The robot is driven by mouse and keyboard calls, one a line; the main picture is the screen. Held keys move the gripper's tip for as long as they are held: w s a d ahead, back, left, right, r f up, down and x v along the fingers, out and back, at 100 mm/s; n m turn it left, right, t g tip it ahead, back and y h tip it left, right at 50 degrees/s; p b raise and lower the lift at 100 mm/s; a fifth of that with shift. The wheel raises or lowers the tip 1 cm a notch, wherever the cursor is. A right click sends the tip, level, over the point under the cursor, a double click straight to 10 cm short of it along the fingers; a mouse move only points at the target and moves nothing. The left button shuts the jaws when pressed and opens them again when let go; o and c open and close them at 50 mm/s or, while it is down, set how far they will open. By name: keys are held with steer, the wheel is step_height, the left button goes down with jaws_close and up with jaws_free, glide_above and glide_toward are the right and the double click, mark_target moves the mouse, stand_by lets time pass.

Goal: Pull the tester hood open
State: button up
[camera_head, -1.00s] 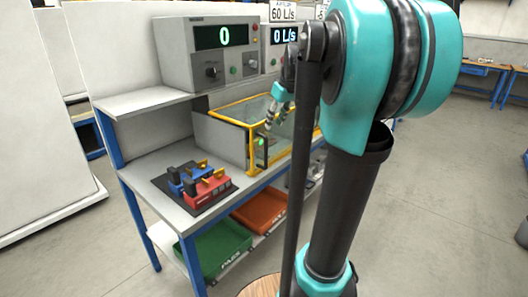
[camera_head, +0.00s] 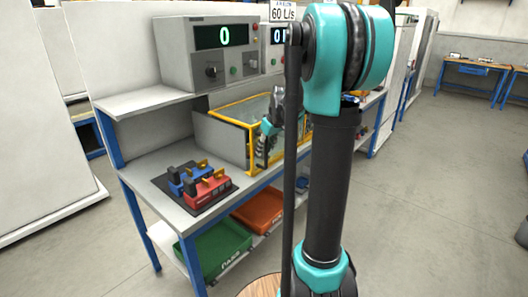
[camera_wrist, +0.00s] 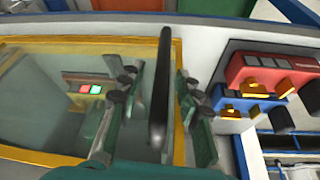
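The tester hood (camera_head: 228,120) has clear panes in a yellow frame and sits low on the bench, apparently closed. Its frame also shows in the wrist view (camera_wrist: 40,157). A black bar handle (camera_wrist: 160,75) runs along the hood's front side. My gripper (camera_wrist: 157,98) is open, with one finger on each side of the handle. Gaps show between the handle and both fingers. In the head view my gripper (camera_head: 263,145) is at the hood's front, small and partly hidden behind my arm.
Red and blue fixtures (camera_head: 205,188) on a dark mat stand left of the hood on the bench; they also show in the wrist view (camera_wrist: 272,75). A display console (camera_head: 210,55) sits on the shelf above. Green (camera_head: 215,248) and orange (camera_head: 260,210) bins lie below. Floor at right is clear.

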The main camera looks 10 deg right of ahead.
steer(key=shift+x, duration=0.9)
jaws_close()
